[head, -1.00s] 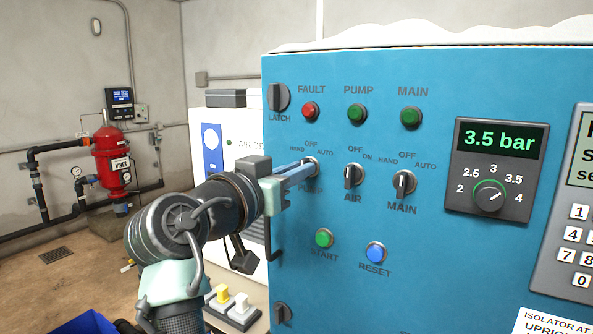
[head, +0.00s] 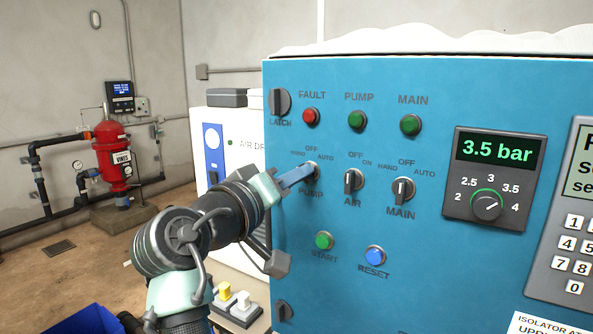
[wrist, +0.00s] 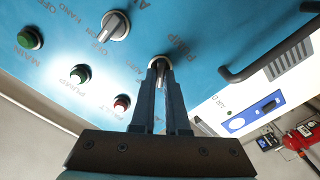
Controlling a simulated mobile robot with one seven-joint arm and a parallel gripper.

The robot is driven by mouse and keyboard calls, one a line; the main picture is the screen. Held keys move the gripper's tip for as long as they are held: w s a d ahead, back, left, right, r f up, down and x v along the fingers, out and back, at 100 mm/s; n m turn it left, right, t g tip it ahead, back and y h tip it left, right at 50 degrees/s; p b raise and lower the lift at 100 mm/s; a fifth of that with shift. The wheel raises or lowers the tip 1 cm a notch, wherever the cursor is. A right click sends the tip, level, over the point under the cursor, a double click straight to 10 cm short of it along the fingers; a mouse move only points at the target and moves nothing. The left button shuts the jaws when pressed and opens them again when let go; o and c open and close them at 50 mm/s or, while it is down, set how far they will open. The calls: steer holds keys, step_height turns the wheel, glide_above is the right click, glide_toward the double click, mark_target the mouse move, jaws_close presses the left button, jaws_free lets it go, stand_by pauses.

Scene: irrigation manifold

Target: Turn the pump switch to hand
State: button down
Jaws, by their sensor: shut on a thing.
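The pump switch (head: 315,169) is a small round selector on the blue panel, with HAND at left, OFF on top and AUTO at right. My gripper (head: 307,173) reaches it from the left, with its fingers shut on the knob. In the wrist view the two fingertips (wrist: 161,68) close around the pump switch (wrist: 160,60). The fingers cover most of the knob, so I cannot tell which position it points to.
The AIR switch (head: 353,181) and MAIN switch (head: 402,190) sit to the right. Indicator lamps are above, and the green START button (head: 324,241) and blue RESET button (head: 375,255) below. A black door handle (wrist: 270,55) stands out from the panel near my fingers.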

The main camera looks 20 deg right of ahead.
steer(key=shift+n, duration=0.6)
steer(key=c, duration=0.9)
jaws_free()
steer(key=shift+a, duration=0.1)
steer(key=b+v, duration=0.5)
steer(key=v, duration=0.8)
